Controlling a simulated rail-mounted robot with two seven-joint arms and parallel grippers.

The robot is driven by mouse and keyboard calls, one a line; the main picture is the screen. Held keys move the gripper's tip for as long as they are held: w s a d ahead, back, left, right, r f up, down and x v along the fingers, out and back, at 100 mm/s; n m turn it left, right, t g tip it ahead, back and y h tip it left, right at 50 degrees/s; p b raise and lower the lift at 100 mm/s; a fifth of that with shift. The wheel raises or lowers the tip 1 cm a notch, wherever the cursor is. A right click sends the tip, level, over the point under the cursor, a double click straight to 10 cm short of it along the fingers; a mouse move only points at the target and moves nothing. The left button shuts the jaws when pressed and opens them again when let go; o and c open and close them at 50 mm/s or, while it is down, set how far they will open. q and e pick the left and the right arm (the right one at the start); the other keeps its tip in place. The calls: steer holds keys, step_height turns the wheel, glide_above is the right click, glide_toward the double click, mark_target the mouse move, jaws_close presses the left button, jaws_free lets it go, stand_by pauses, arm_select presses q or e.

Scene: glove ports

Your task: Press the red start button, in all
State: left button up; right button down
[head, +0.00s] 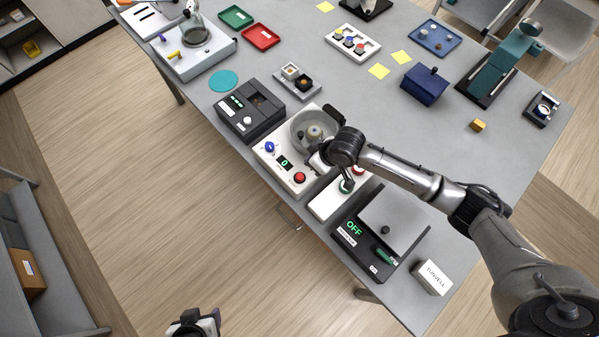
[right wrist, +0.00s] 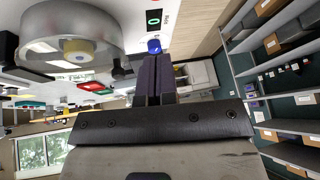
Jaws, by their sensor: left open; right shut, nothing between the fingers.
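The red start button (head: 300,178) is on the front of a white machine (head: 262,152) with a round bowl (head: 304,122), a display reading 0 (head: 285,163) and a blue knob (head: 270,147). My right gripper (right wrist: 155,60) is shut and empty. In the right wrist view its fingertips point towards the blue knob (right wrist: 154,46), with the display (right wrist: 153,18) beyond; contact cannot be told. In the head view my right arm reaches over the machine and its fingertips are hard to make out. My left gripper (head: 195,322) is open, low over the floor, away from the table.
A dark box device (head: 249,108) stands left of the machine. A white labelled box (head: 432,277) is near the table corner. The floor in front is clear.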

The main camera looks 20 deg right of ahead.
arm_select(q)
steer(key=shift+d, duration=0.25)
arm_select(e)
steer(key=a+m+y, duration=0.1)
steer(key=w+m+y, duration=0.1)
steer(key=w+a+m+t+y, duration=0.1)
steer(key=m, duration=0.1)
steer(key=shift+w+a+r, duration=0.15)
steer(key=shift+a+r, duration=0.15)
steer(key=shift+a, duration=0.05)
arm_select(q)
steer(key=shift+f, duration=0.15)
arm_select(e)
steer(key=shift+f, duration=0.15)
steer(key=b, duration=0.7)
glide_above(301, 175)
step_height(301, 175, down, 6)
steer(key=shift+f, duration=0.15)
steer(key=shift+f+b, duration=0.55)
steer(key=shift+f, duration=0.55)
arm_select(q)
step_height(301, 175, down, 8)
steer(key=shift+a, duration=0.15)
